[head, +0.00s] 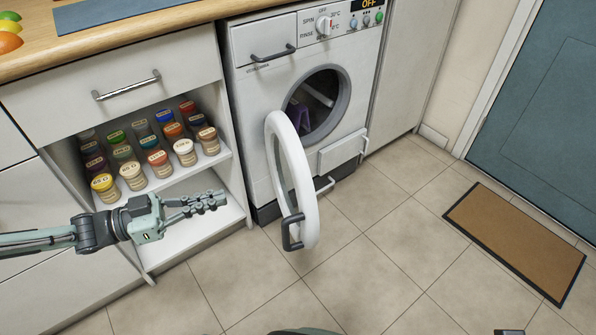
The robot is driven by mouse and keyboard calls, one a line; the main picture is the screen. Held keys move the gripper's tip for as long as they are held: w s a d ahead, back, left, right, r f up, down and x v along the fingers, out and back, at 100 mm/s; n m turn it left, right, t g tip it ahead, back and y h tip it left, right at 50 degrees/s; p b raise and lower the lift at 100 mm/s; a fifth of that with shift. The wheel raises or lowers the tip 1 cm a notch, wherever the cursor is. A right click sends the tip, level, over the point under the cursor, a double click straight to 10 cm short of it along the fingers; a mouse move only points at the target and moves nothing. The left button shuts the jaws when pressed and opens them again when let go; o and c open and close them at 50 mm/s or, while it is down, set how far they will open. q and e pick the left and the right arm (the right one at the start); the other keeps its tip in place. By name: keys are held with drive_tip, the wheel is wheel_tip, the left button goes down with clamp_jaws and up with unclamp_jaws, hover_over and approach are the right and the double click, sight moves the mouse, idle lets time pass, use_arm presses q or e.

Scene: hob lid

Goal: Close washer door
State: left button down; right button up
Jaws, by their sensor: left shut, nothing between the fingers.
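The white washer (258,105) stands against the wall in the head view. Its round door (308,215) is a white ring with a dark handle (291,233) and stands wide open, swung out to the front over the floor. The drum opening (318,104) is uncovered, with something purple showing inside. My left gripper (222,198) is shut and empty. It is to the left of the door, apart from it, in front of the open shelf.
Several spice jars (160,163) fill the shelf left of the washer, below a drawer (120,90) and wooden counter (125,30). A brown mat (515,240) lies at right before a blue-grey door (545,110). The tiled floor (390,250) is clear between them.

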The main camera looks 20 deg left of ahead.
use_arm(q)
approach(296, 177)
drive_tip(key=b+x, duration=0.1)
drive_tip(key=x, duration=0.5)
drive_tip(key=shift+w+a+f, duration=0.1)
drive_tip(key=shift+a+f, duration=0.05)
drive_tip(key=shift+w+d, duration=0.25)
drive_tip(key=shift+d, duration=0.15)
use_arm(e)
drive_tip(key=shift+w+a+r+t, duration=0.2)
drive_tip(key=shift+a+r+t, duration=0.05)
drive_tip(key=shift+r, duration=0.3)
drive_tip(key=shift+w+a+r+t, duration=0.15)
drive_tip(key=shift+a+r+t, duration=0.1)
drive_tip(key=shift+r, duration=0.3)
